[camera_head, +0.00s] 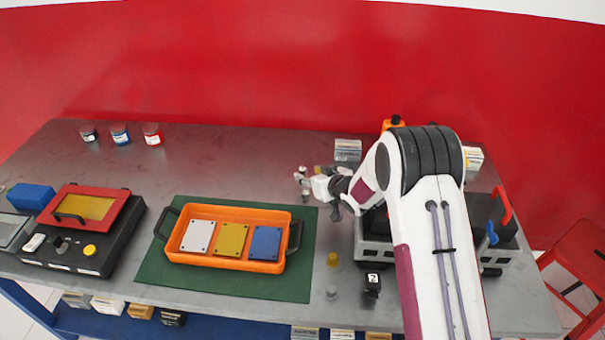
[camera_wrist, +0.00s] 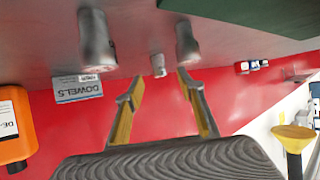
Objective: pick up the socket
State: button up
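My gripper (camera_wrist: 160,77) is open and empty, with yellow pads on its two fingers. It is low over the table and points toward the red back wall. The wrist view is upside down, with the table at the top. Grey metal socket-like cylinders stand there: a large one (camera_wrist: 95,40) left of the fingers, another (camera_wrist: 187,42) by the right fingertip, and a smaller one (camera_wrist: 158,65) farther off, seen between the fingertips. I cannot tell which is the task's socket. In the head view, small grey parts (camera_head: 306,195) show beside my wrist, which hides some of the area.
A dowels box (camera_wrist: 77,88) stands beyond the left finger, with an orange bottle (camera_wrist: 14,125) farther left. An orange tray (camera_head: 228,212) with coloured plates lies on a green mat (camera_head: 180,283). Jars (camera_head: 120,135) stand at back left.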

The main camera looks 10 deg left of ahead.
aim_at(304, 172)
jog(key=shift+w, duration=0.1)
jog(key=shift+x, duration=2.8)
grip_shut()
